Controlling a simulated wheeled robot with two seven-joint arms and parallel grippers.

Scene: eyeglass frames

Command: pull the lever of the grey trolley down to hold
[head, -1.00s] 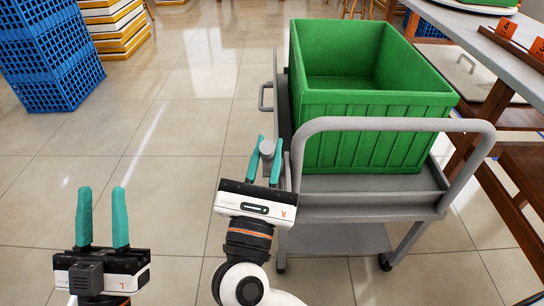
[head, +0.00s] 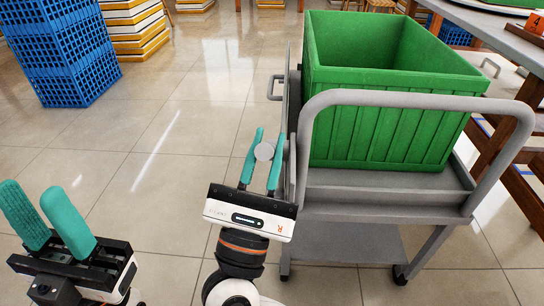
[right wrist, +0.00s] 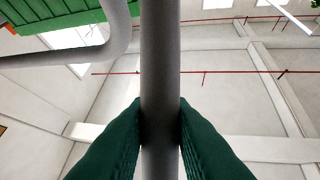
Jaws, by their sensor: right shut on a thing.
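The grey trolley (head: 440,199) stands at the right in the head view, with a curved push handle (head: 420,99) at its near end. Its grey lever (head: 264,151) shows as a round end between my right fingers, at the trolley's left near corner. My right gripper (head: 262,158) is shut on the lever. In the right wrist view the lever (right wrist: 160,70) is a grey rod running up between both dark green fingertips, which touch it. My left gripper (head: 45,216) is open and empty at the lower left, away from the trolley.
A green crate (head: 380,129) sits on the trolley's upper deck. Blue crates (head: 65,55) and a yellow-white stack (head: 136,28) stand at the back left. A table (head: 500,45) stands at the right behind the trolley. The tiled floor left of the trolley is clear.

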